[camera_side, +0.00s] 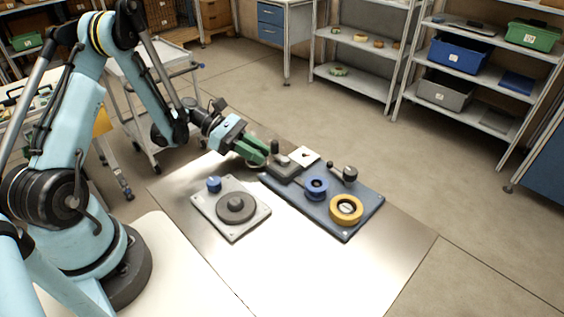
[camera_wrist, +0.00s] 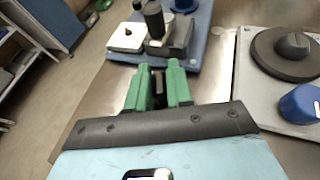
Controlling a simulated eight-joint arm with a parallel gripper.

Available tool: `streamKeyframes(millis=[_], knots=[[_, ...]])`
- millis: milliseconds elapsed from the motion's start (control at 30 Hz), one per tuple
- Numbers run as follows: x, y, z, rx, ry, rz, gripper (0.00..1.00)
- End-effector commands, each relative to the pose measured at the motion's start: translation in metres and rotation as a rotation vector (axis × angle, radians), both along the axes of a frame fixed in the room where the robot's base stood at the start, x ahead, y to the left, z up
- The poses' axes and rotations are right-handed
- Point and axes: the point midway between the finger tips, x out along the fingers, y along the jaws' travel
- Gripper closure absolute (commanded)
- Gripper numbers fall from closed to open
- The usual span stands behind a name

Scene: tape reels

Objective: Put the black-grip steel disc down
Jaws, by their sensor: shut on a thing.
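My gripper (camera_side: 262,153) has green fingers and is near the far-left end of the blue board. In the wrist view its fingers (camera_wrist: 159,76) are closed around a small dark thing (camera_wrist: 158,82), which looks like the black grip. The steel disc itself I cannot make out; the fingers and the gripper body seem to hide it. A pale plate (camera_side: 231,221) to the left of the board carries a dark round disc with a knob (camera_side: 236,207) and a blue knob (camera_side: 214,184); these show at the right of the wrist view too.
The blue board (camera_side: 345,232) carries a dark block (camera_side: 284,172), a white square plate (camera_side: 305,157), a blue reel (camera_side: 316,187), a yellow reel (camera_side: 346,209) and a dark cylinder (camera_side: 350,173). An upright black cylinder (camera_wrist: 153,18) stands just beyond my fingers. The table's front (camera_side: 300,270) is clear.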

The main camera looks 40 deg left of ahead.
Motion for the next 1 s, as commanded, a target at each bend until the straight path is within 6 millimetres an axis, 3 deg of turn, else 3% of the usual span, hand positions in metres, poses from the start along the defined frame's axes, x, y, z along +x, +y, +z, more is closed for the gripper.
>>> streamKeyframes(millis=[67, 100, 267, 633, 1000], knots=[[0.000, 0.000, -0.002, -0.001, 0.000, 0.000, 1.00], [0.000, 0.000, -0.003, 0.000, 0.000, 0.000, 0.78], [0.000, 0.000, -0.002, 0.000, 0.000, 0.000, 0.53], [0.000, 0.000, 0.001, 0.000, 0.000, 0.000, 0.53], [-0.024, 0.059, 0.026, 0.000, 0.000, 0.005, 0.53]])
